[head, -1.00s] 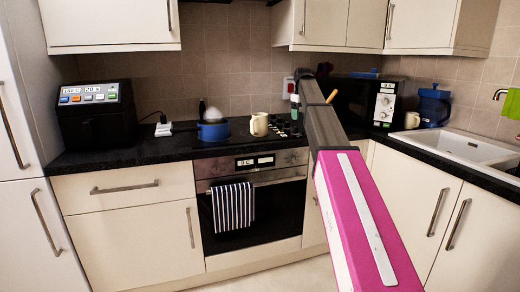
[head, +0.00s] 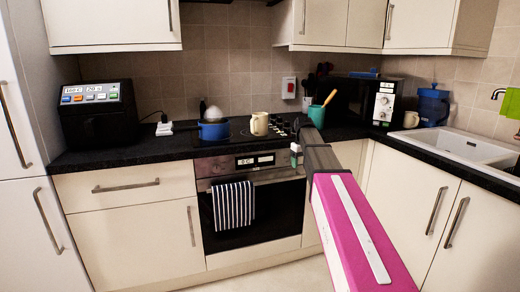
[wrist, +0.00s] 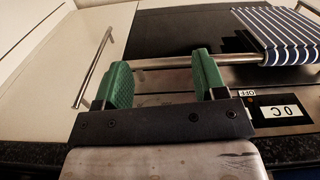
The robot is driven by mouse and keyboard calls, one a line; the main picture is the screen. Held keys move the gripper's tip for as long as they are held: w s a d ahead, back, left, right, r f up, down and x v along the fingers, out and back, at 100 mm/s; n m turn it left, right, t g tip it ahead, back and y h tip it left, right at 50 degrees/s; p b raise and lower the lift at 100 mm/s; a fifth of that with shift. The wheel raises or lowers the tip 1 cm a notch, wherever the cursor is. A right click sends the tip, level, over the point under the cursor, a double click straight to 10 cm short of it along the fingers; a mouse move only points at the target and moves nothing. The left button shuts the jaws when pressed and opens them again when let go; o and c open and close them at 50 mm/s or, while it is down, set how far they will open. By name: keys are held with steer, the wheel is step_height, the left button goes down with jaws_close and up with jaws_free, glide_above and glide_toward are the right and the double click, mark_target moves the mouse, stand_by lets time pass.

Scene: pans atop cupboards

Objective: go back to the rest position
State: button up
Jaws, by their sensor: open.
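My gripper (wrist: 162,80) is open and empty in the wrist view, with its two green fingertips well apart. Beyond the fingers are the oven front, its rail and a cupboard door. In the head view my gripper (head: 296,155) shows only partly at the end of my arm, in front of the counter's edge near the oven's right side. My pink and grey arm reaches in from the lower right.
A blue pot (head: 214,131) and a cream mug (head: 259,124) stand on the hob. A striped towel (head: 233,206) hangs on the oven rail. An air fryer (head: 98,115) stands left, a microwave (head: 362,100) right. The floor (head: 262,278) before the oven looks clear.

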steer(key=s+f+m, duration=0.4)
steer(key=s+f, duration=2.3)
steer(key=s, duration=0.2)
steer(key=shift+f+m, duration=0.25)
steer(key=shift+m, duration=0.05)
